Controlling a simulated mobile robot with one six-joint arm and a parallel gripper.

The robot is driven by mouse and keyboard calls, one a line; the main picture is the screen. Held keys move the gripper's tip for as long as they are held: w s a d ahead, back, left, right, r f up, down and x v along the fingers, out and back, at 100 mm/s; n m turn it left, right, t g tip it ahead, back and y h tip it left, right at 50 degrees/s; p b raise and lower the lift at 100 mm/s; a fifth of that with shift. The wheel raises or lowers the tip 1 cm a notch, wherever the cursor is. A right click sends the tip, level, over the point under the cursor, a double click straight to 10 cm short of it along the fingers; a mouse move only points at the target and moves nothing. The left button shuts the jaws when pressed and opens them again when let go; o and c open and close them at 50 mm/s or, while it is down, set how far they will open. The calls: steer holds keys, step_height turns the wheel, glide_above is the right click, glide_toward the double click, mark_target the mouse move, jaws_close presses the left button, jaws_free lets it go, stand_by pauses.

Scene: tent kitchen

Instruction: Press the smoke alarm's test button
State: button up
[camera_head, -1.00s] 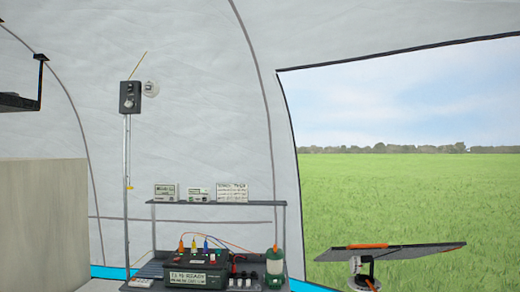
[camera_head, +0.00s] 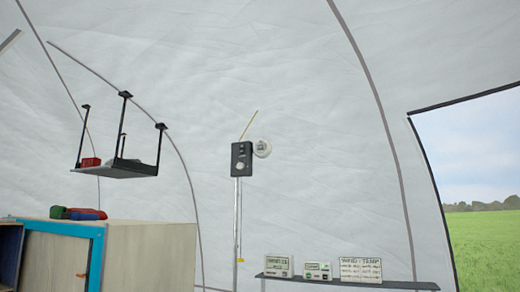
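My gripper is not in view.
A hanging shelf (camera_head: 118,171) with a red box (camera_head: 91,162) is at the upper left. Below it stands a wooden cabinet (camera_head: 150,258) with a blue frame and red and green items on top. A dark shelf (camera_head: 400,285) at the lower right holds several small panels.

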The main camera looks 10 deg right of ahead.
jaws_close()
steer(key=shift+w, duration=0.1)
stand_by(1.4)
